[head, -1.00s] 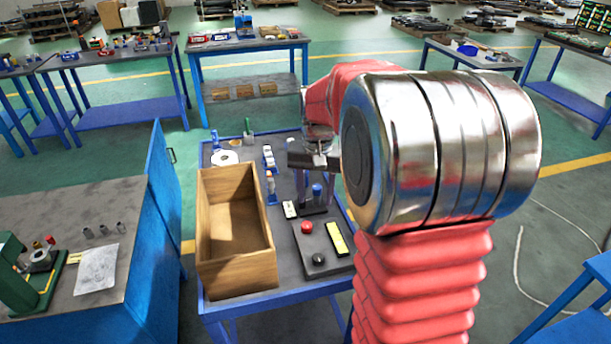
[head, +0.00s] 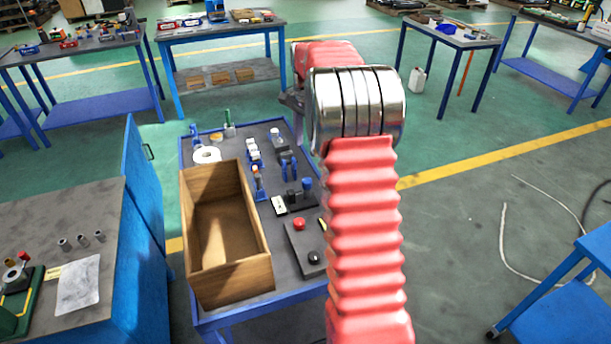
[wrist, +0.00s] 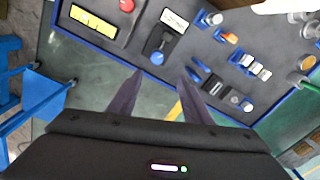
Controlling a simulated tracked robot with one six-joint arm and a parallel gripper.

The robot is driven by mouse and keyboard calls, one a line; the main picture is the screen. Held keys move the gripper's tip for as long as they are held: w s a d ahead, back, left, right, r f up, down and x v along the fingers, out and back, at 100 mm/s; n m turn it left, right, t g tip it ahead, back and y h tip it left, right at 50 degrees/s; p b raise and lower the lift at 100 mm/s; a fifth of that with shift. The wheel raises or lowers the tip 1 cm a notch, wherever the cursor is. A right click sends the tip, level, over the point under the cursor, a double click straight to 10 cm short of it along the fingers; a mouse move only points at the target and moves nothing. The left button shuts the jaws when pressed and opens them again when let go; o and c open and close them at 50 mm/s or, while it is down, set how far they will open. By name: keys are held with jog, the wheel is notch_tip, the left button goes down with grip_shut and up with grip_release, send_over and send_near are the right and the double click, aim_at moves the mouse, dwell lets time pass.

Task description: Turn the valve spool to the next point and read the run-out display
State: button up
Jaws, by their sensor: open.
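My gripper (wrist: 160,73) is open and empty, its two dark fingers pointing over the table's edge in the wrist view. In the head view my arm hides the fingers. A dark fixture with a blue knob (wrist: 157,58) lies just beyond the fingertips; its blue knob (head: 306,184) also shows in the head view. A pale display (wrist: 174,20) sits beside the knob, its reading too small to make out. A yellow display (wrist: 92,20) lies on a panel with a red button (wrist: 127,5). I cannot tell which part is the valve spool or which display gives run-out.
An open wooden box (head: 259,270) takes up the left of the blue table (head: 185,160). A white roll (head: 207,155) and several small blue-and-white parts (head: 253,150) stand behind it. A blue cabinet (head: 148,220) stands to the left.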

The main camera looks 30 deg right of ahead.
aim_at(307, 180)
jog(key=shift+s+a+m, duration=0.1)
jog(key=shift+s+m, duration=0.1)
jog(key=shift+m, duration=0.5)
jog(key=shift+f, duration=0.15)
notch_tip(307, 180, down, 14)
jog(key=shift+r, duration=0.2)
jog(key=shift+c, duration=0.3)
jog(key=c, duration=1)
